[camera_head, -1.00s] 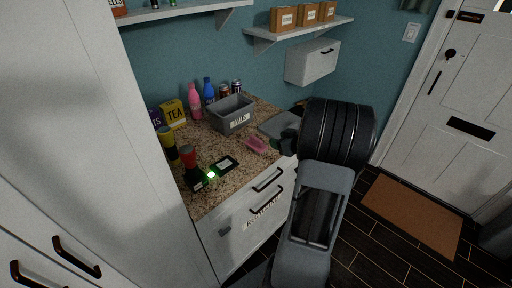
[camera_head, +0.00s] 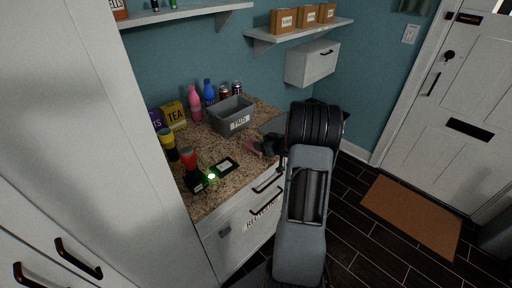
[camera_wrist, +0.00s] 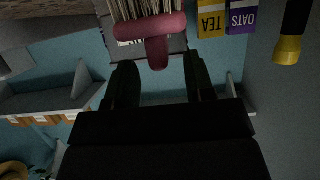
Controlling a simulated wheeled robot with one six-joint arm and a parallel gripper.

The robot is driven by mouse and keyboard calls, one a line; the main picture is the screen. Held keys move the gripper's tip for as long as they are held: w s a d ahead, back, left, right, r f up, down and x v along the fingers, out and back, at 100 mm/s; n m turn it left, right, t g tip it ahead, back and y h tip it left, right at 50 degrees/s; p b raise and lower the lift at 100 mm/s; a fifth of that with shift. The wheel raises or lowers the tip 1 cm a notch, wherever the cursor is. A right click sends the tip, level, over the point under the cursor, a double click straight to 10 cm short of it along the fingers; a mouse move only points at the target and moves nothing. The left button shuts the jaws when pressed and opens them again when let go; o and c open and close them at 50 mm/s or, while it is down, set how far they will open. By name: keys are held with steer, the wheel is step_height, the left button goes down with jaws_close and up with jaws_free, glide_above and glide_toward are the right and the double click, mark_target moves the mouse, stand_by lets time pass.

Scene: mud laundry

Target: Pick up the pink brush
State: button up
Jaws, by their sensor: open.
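The pink brush (camera_head: 252,147) lies on the granite counter near its front edge, in front of the grey bin. In the wrist view the brush (camera_wrist: 160,26) is at the top centre, with pale bristles at the top and a short handle pointing toward my gripper. My gripper (camera_head: 265,144) is open and right at the brush in the head view, hiding part of it. In the wrist view the handle end appears between the two dark fingertips of my gripper (camera_wrist: 160,72), with a gap on each side. I cannot tell whether they touch.
The grey bin (camera_head: 232,113) stands behind the brush. A black item with a green light (camera_head: 222,167) and a red-topped container (camera_head: 189,158) are to the left. Bottles, cans and a tea box (camera_head: 174,114) line the back. A small wall cabinet (camera_head: 313,63) hangs above.

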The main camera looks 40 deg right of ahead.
steer(key=shift+x, duration=1.6)
steer(key=shift+c, duration=0.3)
steer(key=shift+r, duration=0.1)
jaws_close()
